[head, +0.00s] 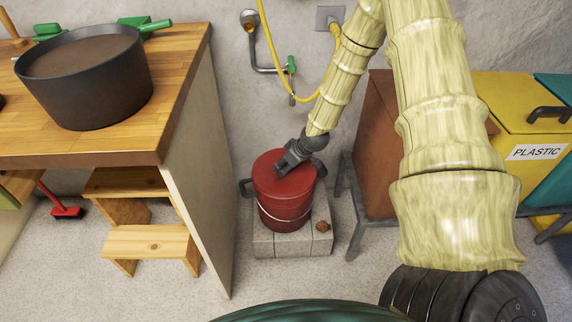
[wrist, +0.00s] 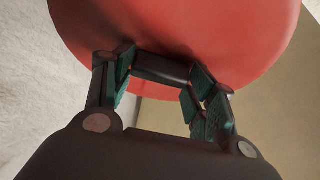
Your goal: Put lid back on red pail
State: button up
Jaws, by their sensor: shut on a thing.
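The red pail (head: 284,213) stands upright on a pale block base, with a dark side handle and a light wire bail across its front. The round red lid (head: 301,182) is over the pail's mouth and hides the inside. I cannot tell whether it is fully seated or slightly above the rim. My gripper (head: 287,161) reaches down onto the lid's top from the upper right. In the wrist view the lid (wrist: 225,35) fills the top, and my gripper (wrist: 160,75) is shut on its dark bar handle (wrist: 162,68).
A wooden workbench (head: 187,75) with a dark tub (head: 85,85) is at left, its side panel near the pail. A brown bin on a grey stand (head: 368,200) is close at right. A small brown lump (head: 322,226) lies on the block base (head: 291,245). A yellow hose (head: 268,40) hangs behind.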

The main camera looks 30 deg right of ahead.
jog(key=o, duration=1.1)
jog(key=o, duration=0.4)
jog(key=shift+r, duration=0.1)
jog(key=shift+r+p, duration=3.1)
jog(key=shift+r, duration=0.35)
jog(key=shift+c, duration=0.2)
